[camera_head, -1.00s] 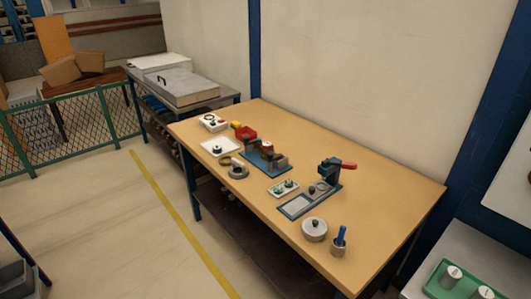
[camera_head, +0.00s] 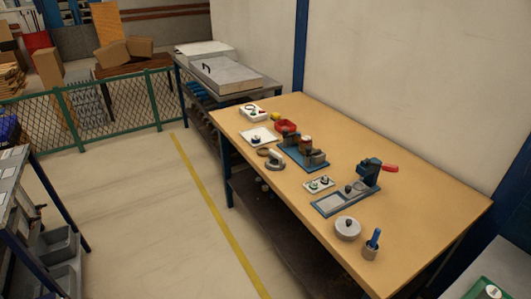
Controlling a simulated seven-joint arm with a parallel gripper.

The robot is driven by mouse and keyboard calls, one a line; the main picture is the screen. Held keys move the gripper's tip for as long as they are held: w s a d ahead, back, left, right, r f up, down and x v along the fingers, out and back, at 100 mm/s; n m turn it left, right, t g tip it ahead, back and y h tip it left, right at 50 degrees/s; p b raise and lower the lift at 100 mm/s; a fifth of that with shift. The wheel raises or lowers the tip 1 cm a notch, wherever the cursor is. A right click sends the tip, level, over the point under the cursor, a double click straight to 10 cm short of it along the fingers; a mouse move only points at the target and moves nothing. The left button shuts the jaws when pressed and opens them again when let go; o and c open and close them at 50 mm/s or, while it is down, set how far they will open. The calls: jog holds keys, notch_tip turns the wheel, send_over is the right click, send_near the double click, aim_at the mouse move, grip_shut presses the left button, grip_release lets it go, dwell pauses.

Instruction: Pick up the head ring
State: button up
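Two small ring-like parts lie near the front-left edge of the wooden bench (camera_head: 400,240). One is a thin brass-coloured ring (camera_head: 263,152). Beside it is a thicker grey ring-shaped part (camera_head: 275,164) with a pale piece at it. I cannot tell for sure which of them is the head ring. They lie between a white square tray (camera_head: 258,138) and a blue fixture (camera_head: 303,156). My gripper is not in view.
A small parts tray (camera_head: 318,184), a lever press with red handle (camera_head: 368,174), a round grey lidded pot (camera_head: 347,228) and a blue-handled tool in a cup (camera_head: 371,244) stand further right. A red bin (camera_head: 287,126) is behind. The bench's right side is clear.

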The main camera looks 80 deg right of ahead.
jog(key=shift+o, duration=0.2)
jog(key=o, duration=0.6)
